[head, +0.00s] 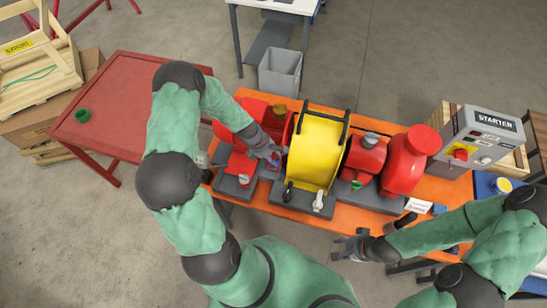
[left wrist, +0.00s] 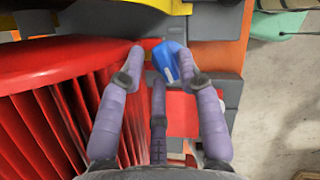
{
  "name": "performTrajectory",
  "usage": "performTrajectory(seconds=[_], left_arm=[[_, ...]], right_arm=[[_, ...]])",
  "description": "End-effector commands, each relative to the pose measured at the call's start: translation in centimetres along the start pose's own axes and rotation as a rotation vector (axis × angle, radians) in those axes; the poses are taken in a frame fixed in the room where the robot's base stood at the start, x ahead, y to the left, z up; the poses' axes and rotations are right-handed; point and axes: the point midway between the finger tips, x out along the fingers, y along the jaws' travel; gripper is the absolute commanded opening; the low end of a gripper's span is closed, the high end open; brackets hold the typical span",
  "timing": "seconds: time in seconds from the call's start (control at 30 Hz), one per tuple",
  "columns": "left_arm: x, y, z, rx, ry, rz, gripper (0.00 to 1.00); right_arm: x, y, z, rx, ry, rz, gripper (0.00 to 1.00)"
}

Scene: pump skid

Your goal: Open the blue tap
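The blue tap (left wrist: 172,62) is in the left wrist view, at the top ends of my left gripper's fingers, beside a red finned housing. The left gripper (left wrist: 165,60) is open, with its fingertips apart on either side of the tap; I cannot tell whether any finger touches it. In the head view my left gripper (head: 274,154) is at the red machine left of the yellow guard, and the tap is mostly hidden by the hand there. My right gripper (head: 343,248) is open and empty in front of the orange table's front edge.
The orange bench (head: 345,213) carries a yellow guard (head: 314,150), red pump parts (head: 404,163) and small valves. A grey starter box (head: 478,137) stands at right. A grey bin (head: 280,74) is behind.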

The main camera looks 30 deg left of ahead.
Motion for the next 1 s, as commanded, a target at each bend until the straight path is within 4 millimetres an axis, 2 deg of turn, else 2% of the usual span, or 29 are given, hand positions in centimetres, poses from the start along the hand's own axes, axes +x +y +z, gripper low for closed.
performTrajectory(seconds=[0.4,0.53,0.7,1.0], left_arm=[[-7.7,0.1,0.0,0.001,0.001,0.004,0.35],[-9.6,0.1,0.0,0.000,0.001,0.004,0.35],[-11.0,0.0,0.0,0.000,0.001,0.001,0.35],[-11.2,0.0,0.0,0.000,0.001,-0.001,0.35]], right_arm=[[0.0,0.0,0.0,0.000,0.000,0.000,0.40],[0.0,0.0,0.0,0.000,0.000,0.000,0.40],[0.0,0.0,0.0,0.000,0.000,0.000,0.40],[0.0,0.0,0.0,0.000,0.000,0.000,0.40]])
